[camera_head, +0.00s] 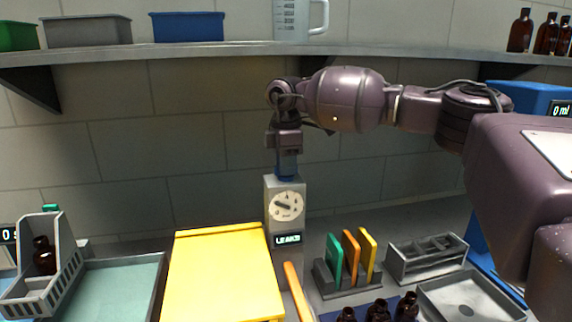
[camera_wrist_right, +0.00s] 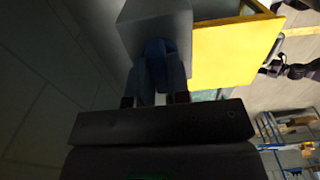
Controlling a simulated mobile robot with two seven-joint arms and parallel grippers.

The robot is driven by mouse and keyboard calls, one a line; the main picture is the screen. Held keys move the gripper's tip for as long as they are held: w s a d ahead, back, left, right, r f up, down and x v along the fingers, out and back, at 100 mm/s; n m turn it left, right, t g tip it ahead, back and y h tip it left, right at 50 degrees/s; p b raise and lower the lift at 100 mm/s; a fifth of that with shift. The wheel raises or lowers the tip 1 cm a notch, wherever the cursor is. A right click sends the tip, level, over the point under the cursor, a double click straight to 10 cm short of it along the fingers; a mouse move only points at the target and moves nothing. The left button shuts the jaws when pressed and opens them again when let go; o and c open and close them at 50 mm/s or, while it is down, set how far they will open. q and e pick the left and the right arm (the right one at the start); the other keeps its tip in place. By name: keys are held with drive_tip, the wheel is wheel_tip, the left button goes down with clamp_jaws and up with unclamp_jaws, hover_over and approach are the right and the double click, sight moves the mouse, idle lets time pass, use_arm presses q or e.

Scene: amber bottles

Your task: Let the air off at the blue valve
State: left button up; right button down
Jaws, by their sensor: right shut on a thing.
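The blue valve (camera_head: 286,163) sits on top of a grey box (camera_head: 285,215) that carries a round dial and a display reading "LEAKS". My right gripper (camera_head: 285,148) reaches down over the valve from above, and its jaws are shut on it. In the right wrist view the blue valve (camera_wrist_right: 156,68) stands between the fingers (camera_wrist_right: 155,99), against the grey box (camera_wrist_right: 155,22). The fingers hide part of the valve.
Amber bottles (camera_head: 378,310) are at the front. A shelf (camera_head: 200,52) runs above.

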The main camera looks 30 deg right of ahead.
drive_tip(key=shift+n, duration=0.3)
drive_tip(key=n+b, duration=0.1)
drive_tip(key=n, duration=0.1)
drive_tip(key=shift+n, duration=0.3)
drive_tip(key=n+b, duration=0.1)
drive_tip(key=n, duration=0.3)
drive_tip(key=shift+n, duration=0.3)
drive_tip(key=n, duration=0.4)
drive_tip(key=shift+n, duration=2.1)
drive_tip(key=c, duration=1.1)
unclamp_jaws()
drive_tip(key=shift+r, duration=0.15)
